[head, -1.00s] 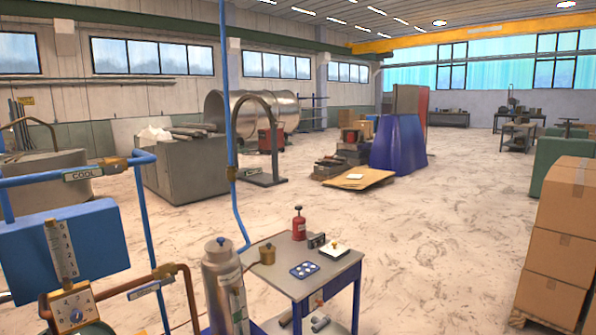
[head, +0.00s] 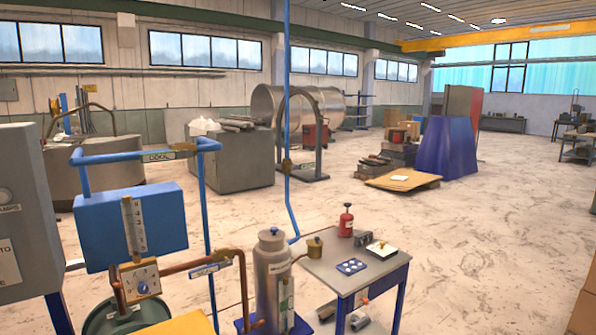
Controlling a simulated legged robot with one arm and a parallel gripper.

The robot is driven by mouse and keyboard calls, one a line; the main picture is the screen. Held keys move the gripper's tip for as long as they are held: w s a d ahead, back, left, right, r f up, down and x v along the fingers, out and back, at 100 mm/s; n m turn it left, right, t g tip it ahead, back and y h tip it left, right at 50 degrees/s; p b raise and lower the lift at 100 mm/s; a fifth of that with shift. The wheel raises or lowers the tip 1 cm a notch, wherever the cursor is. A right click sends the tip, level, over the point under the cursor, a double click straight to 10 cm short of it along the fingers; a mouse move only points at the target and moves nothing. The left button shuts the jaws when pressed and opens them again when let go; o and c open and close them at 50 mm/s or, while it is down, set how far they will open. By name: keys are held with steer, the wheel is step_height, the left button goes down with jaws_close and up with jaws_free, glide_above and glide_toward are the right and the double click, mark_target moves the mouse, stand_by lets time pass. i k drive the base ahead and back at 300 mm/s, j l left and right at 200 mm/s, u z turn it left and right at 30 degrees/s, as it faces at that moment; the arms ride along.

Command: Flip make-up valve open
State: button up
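No label that reads make-up is legible, so I cannot tell which valve it is. On the left, a brass valve (head: 222,256) sits on a copper pipe (head: 243,285), beside a small tag (head: 208,269) too small to read. Another brass fitting (head: 209,144) sits on the blue pipe (head: 105,158) next to a tag reading COOL (head: 158,155). A third brass fitting (head: 287,165) is on the tall blue vertical pipe (head: 286,70). Handle positions are too small to judge. My gripper is not in view.
A blue tank (head: 100,235) with a scale and a dial box (head: 141,281) stands at left, beside a grey cabinet (head: 28,205). A metal cylinder (head: 272,275) and a small table (head: 330,268) stand front centre. Open floor (head: 480,240) lies to the right.

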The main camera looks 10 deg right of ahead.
mark_target(308, 165)
steer(key=i+l+u, duration=0.45)
steer(key=i+l, duration=0.3)
steer(key=i, duration=0.25)
steer(key=i+l+u, duration=0.5)
steer(key=i+l, duration=0.35)
steer(key=l, duration=0.2)
